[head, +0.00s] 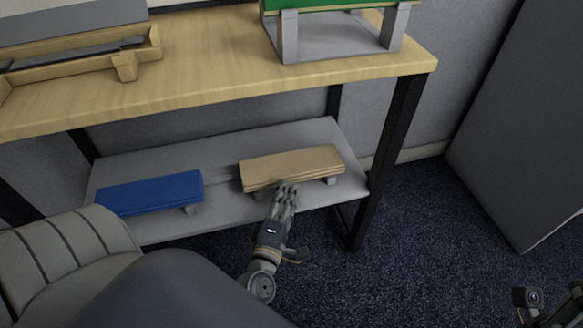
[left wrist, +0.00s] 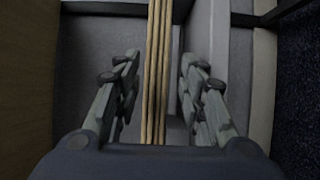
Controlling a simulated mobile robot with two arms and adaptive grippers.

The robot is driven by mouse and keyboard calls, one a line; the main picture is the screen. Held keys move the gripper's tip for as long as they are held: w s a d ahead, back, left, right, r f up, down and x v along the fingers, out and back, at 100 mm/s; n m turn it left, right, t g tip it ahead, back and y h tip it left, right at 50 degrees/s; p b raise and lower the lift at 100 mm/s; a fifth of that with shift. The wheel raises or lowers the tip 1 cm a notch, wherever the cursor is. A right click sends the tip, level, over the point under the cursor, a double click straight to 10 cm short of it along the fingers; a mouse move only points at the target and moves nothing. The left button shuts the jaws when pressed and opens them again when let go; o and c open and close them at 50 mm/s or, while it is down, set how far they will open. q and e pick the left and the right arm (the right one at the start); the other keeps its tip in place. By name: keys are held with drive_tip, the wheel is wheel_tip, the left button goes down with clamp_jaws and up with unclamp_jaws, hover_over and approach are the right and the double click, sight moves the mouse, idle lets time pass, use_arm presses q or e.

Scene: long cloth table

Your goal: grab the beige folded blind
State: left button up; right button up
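The beige folded blind (head: 292,166) lies on the grey lower shelf of the table, on small grey supports. My left gripper (head: 285,190) is at its front edge, near its middle. In the left wrist view the blind's layered edge (left wrist: 157,70) runs between the two fingers of my left gripper (left wrist: 157,82). The fingers are apart, with a gap on each side of the blind. Part of my right gripper or wrist (head: 550,305) shows at the lower right corner, cut off by the frame, away from the shelf.
A blue folded blind (head: 150,192) lies to the left on the same lower shelf (head: 222,160). The wooden tabletop (head: 200,60) is above, with a wooden tray (head: 125,68) and a green-topped grey stand (head: 335,40). A black table leg (head: 385,160) stands to the right of the blind.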

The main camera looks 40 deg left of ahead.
sight(293, 180)
use_arm(q)
drive_tip(key=shift+b+x, duration=0.85)
drive_tip(key=shift+x, duration=2.6)
drive_tip(key=shift+r, duration=0.15)
clamp_jaws()
